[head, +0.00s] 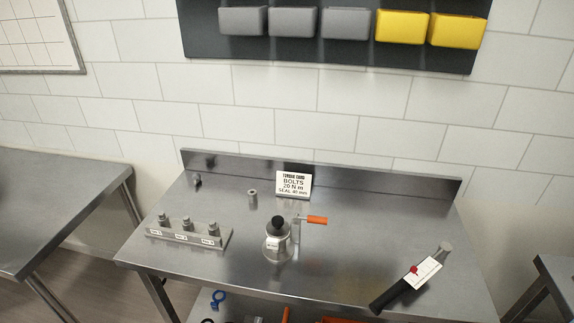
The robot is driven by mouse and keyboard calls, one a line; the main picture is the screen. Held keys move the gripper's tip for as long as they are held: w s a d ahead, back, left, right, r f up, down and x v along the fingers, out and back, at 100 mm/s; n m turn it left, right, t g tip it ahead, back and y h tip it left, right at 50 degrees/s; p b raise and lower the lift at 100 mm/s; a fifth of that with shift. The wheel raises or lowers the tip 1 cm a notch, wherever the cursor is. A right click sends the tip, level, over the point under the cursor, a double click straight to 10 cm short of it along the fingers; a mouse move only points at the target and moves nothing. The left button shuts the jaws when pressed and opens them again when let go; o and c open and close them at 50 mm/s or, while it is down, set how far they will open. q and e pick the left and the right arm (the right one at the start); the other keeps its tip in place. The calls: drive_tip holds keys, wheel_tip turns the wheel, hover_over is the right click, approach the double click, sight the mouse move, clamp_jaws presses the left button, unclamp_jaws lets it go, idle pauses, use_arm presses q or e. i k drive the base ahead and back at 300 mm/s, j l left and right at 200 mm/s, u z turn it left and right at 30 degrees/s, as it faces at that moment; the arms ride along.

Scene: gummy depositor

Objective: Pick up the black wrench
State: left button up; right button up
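A wrench with a black handle (388,297) lies at the front right of the steel table (345,250). It slants, with its grey head (444,249) toward the back right and its black end near the front edge. A white tag (427,270) with a small red spot covers its middle part. Neither of my grippers is in the head view, and nothing is seen touching the wrench.
A metal device with a black knob (278,222) and an orange-handled lever (316,220) stands mid-table. A socket rack (185,238) is at left, a small metal cylinder (252,198) and a sign (293,184) behind. The table is clear around the wrench.

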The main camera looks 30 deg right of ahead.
sight(429, 265)
drive_tip(key=z, duration=0.45)
drive_tip(key=l+z, duration=0.15)
drive_tip(key=z, duration=0.8)
drive_tip(key=i+z, duration=0.1)
drive_tip(key=z, duration=0.35)
drive_tip(key=i+j+z, duration=0.1)
drive_tip(key=j, duration=0.2)
